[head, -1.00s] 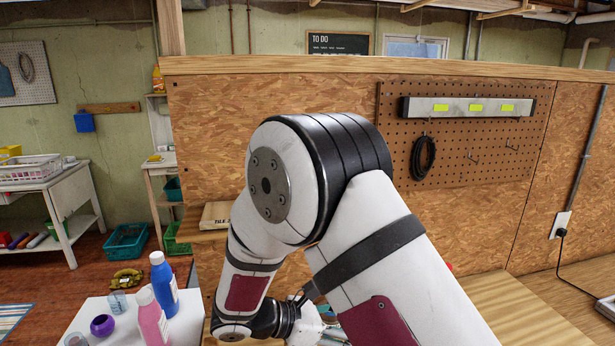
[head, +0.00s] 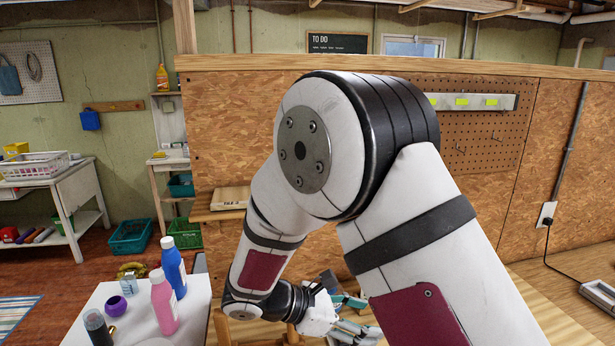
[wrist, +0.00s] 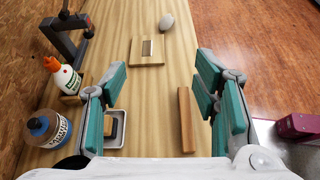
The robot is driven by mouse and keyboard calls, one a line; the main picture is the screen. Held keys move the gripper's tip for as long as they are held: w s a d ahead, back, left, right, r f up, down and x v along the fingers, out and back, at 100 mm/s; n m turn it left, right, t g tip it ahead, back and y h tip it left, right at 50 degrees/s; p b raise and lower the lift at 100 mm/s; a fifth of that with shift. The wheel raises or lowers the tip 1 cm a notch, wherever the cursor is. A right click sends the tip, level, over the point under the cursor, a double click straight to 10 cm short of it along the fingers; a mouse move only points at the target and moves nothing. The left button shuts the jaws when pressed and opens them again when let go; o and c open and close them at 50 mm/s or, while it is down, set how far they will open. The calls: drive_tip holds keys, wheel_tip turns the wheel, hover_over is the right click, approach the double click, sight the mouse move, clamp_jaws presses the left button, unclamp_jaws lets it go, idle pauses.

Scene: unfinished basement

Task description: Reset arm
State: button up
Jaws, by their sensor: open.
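My gripper (wrist: 160,97) is open and empty in the wrist view, with its teal finger pads spread wide apart above a wooden bench top (wrist: 205,25). A narrow wooden block (wrist: 186,120) lies on the bench between the fingers, nearer the right one, with nothing gripping it. In the head view my arm is bent, and its large elbow joint covers the middle of the picture. My gripper (head: 350,318) shows low there, partly hidden behind the arm.
On the bench, the wrist view shows a wooden plate with a slot (wrist: 147,57), a grey oval object (wrist: 167,22), a white glue bottle (wrist: 62,76), a blue-liquid bottle (wrist: 47,130) and a small tray (wrist: 115,130). The head view shows a white table (head: 190,325) with bottles at lower left.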

drive_tip(key=s+d+r+m+g+y+b, duration=0.3)
drive_tip(key=s+d+r+m+y, duration=0.1)
drive_tip(key=d+r+m, duration=0.25)
drive_tip(key=s+d+r+m+t+y+b, duration=0.1)
drive_tip(key=s+m+t+y+b, duration=0.4)
drive_tip(key=m, duration=0.8)
drive_tip(key=s+d+y+b, duration=0.1)
drive_tip(key=s+y, duration=0.2)
drive_tip(key=s, duration=0.1)
drive_tip(key=shift+d+r, duration=0.2)
drive_tip(key=shift+r, duration=0.15)
